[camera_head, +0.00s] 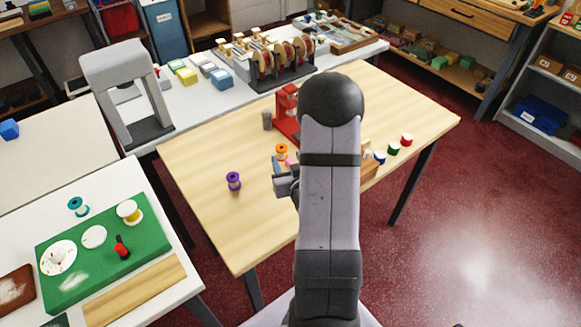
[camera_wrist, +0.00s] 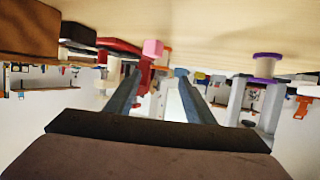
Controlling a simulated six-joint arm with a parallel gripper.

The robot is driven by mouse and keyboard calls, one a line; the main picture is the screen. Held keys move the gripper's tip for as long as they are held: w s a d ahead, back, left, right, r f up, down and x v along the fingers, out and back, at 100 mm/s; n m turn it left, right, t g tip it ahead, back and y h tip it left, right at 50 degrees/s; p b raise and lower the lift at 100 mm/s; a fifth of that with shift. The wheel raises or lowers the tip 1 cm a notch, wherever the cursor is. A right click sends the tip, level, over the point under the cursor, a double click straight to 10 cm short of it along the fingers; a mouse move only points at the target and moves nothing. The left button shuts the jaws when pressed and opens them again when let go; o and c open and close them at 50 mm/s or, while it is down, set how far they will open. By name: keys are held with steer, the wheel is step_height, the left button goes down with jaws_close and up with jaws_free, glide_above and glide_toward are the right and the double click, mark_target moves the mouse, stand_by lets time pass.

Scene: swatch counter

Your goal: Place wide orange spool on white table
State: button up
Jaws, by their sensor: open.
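An orange spool (camera_head: 281,150) stands upright on the light wooden table (camera_head: 225,225), just behind my gripper (camera_head: 280,178). In the wrist view, which is upside down, my gripper (camera_wrist: 158,78) has its two fingers apart with nothing clearly held. A pink item (camera_wrist: 152,48) shows between and beyond the fingers, with a bit of orange beside it; I cannot tell the spool's width there. A white table (camera_head: 18,215) at lower left carries a green mat. Another white table (camera_head: 45,165) lies behind it. My arm hides part of the wooden table.
A purple spool (camera_head: 233,181) stands left of my gripper and shows in the wrist view (camera_wrist: 264,67). A red device (camera_head: 288,112) and grey cup (camera_head: 267,121) stand behind. The wooden table's front left is clear.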

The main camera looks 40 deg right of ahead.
steer(key=shift+s+a+r+p, duration=0.25)
steer(key=shift+s+r+p, duration=0.25)
steer(key=shift+p, duration=0.35)
steer(key=shift+s+a+p, duration=0.35)
steer(key=shift+s+p, duration=0.45)
steer(key=shift+s, duration=0.1)
steer(key=shift+w, duration=0.1)
